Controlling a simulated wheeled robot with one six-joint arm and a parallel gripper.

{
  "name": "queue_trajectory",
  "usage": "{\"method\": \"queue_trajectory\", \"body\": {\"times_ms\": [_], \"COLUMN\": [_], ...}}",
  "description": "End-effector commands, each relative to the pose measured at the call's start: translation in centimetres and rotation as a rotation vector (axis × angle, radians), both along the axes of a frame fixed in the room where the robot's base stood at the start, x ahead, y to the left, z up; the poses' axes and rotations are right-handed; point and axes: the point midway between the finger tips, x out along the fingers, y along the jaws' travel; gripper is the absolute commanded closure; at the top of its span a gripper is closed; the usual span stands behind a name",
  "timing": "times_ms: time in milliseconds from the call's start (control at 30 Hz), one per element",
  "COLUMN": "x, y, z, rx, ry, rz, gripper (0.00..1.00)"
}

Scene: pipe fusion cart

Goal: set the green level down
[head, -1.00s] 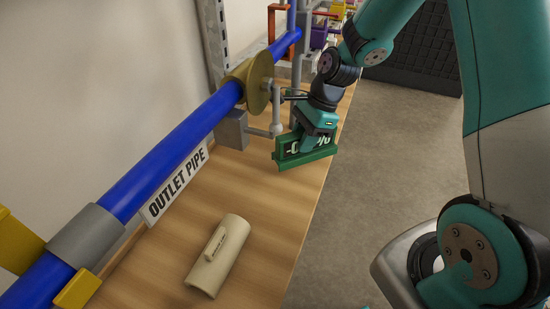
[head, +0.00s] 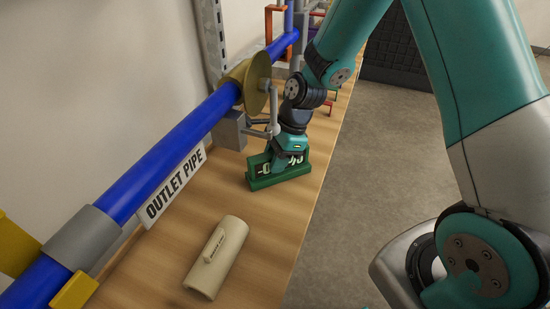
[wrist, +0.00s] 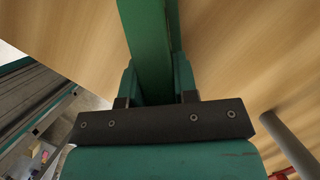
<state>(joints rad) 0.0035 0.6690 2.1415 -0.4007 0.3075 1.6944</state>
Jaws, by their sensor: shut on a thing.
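The green level (head: 281,178) has a dark face with white marks, partly hidden by my gripper. In the head view it is upright at the wooden bench top, just right of the pipe's grey bracket. Its base looks to be at the wood, but I cannot tell for sure whether it touches. My gripper (head: 287,160) is above it, pointing down, and shut on it. In the wrist view the green level (wrist: 147,45) runs up from between the fingers, with wood behind it.
A blue pipe (head: 165,155) with a brass flange (head: 256,82) runs along the left. A beige half-pipe piece (head: 216,258) lies on the bench (head: 262,225) in front. Bare wood lies between it and the level. The bench edge is right.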

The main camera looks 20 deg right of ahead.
Motion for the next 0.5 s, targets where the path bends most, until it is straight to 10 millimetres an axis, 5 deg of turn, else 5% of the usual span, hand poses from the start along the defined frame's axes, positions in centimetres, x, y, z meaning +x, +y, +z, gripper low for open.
{"method": "queue_trajectory", "body": {"times_ms": [33, 133, 500], "x": [0.0, 0.01, 0.04], "y": [0.0, -0.02, -0.21], "z": [-0.15, -0.09, 0.7], "rx": [0.0, 0.0, 0.0], "ry": [0.0, 0.0, -0.001], "rz": [0.0, 0.0, 0.0], "gripper": [0.7, 0.47, 0.47]}}
